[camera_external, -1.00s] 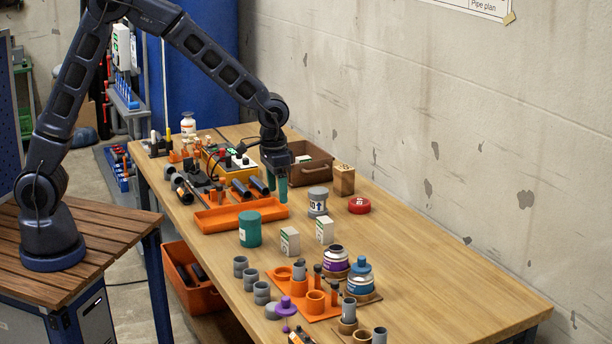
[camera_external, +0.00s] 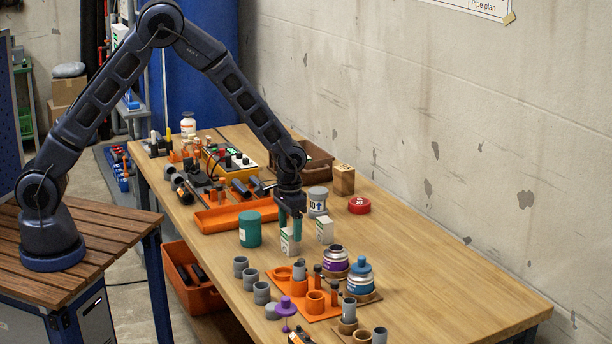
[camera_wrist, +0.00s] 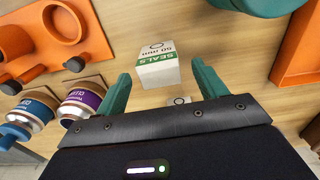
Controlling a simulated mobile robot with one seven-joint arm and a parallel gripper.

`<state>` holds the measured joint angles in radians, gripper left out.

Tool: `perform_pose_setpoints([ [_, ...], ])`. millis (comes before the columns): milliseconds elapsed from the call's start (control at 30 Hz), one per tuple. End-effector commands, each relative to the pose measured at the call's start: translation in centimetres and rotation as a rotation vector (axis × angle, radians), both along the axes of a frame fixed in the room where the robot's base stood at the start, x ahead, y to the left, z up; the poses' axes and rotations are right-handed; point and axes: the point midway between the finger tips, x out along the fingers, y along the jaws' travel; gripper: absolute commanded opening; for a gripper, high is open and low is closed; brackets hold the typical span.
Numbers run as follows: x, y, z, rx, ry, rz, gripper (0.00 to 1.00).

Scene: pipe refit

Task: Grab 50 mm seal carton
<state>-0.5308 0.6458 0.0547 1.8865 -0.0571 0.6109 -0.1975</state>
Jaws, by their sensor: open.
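A small white carton with a green band (camera_wrist: 158,65) sits upright on the table in the wrist view. Its upside-down label reads SEALS and seems to read 50 mm. The same carton (camera_external: 290,244) is just below my gripper in the external view. My gripper (camera_external: 291,230) is open and points down, its teal fingers on either side of the carton's upper part. In the wrist view my gripper (camera_wrist: 160,82) has the carton between and beyond its fingertips; contact cannot be told. A second similar carton (camera_external: 325,230) stands close on the right, mostly hidden in the wrist view.
A teal canister (camera_external: 250,229) stands left of the carton and a grey labelled can (camera_external: 318,200) behind it. An orange fixture plate (camera_external: 318,307), purple-labelled jar (camera_external: 335,259) and blue-capped jar (camera_external: 359,276) are in front. An orange tray (camera_external: 225,219) lies behind left. The table's right side is clear.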

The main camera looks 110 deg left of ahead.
Motion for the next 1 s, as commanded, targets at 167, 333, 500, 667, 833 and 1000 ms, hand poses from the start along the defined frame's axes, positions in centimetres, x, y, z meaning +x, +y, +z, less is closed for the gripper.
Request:
perform_pose_setpoints([
  [167,0.0,0.0,-1.2,-0.001,0.001,0.000,0.71],
  [333,0.0,-0.1,-3.5,-0.001,0.001,-0.001,0.71],
  [500,0.0,-0.1,-5.2,0.000,0.000,0.000,0.71],
  [667,0.0,-0.1,-5.2,0.001,-0.001,0.000,0.71],
  [833,0.0,-0.1,-5.2,0.001,-0.001,0.000,0.49],
  [1000,0.0,-0.1,-5.2,0.001,-0.001,0.000,0.22],
])
